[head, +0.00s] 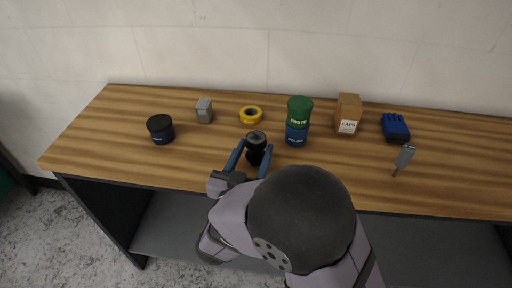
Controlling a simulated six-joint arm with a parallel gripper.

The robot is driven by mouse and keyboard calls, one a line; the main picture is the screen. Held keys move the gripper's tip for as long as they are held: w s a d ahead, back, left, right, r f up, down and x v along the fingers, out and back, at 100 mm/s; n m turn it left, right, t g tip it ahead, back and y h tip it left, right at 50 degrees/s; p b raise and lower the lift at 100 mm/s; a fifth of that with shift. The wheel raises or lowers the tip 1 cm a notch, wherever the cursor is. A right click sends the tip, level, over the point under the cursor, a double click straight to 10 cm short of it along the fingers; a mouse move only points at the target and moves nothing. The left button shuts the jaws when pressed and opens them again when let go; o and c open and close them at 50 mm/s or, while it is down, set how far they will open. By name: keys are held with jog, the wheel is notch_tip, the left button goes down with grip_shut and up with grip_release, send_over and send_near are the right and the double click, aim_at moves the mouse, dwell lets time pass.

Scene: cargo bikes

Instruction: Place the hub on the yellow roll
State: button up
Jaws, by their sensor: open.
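The hub (256,139) is a dark, spool-like piece with a round top, near the middle front of the wooden table. My gripper (254,154) is open, with one blue finger on each side of the hub. I cannot tell whether the fingers touch it. The hub's lower part is partly hidden by the gripper. The yellow roll (251,114) is a ring with a dark centre. It lies flat on the table behind the hub, apart from it, with nothing on top.
A cardboard box (347,113), blue glove (396,127) and grey tool (404,158) lie farther right. A grey block (204,110) and black jar (160,129) stand left. The wooden table (105,140) is clear at far left.

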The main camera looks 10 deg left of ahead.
jog(key=w, duration=0.2)
jog(key=w+d+p, duration=0.1)
jog(key=w, duration=0.1)
jog(key=shift+r, duration=0.2)
jog(key=shift+w+d+f, duration=0.1)
jog(key=shift+w, duration=0.35)
grip_shut()
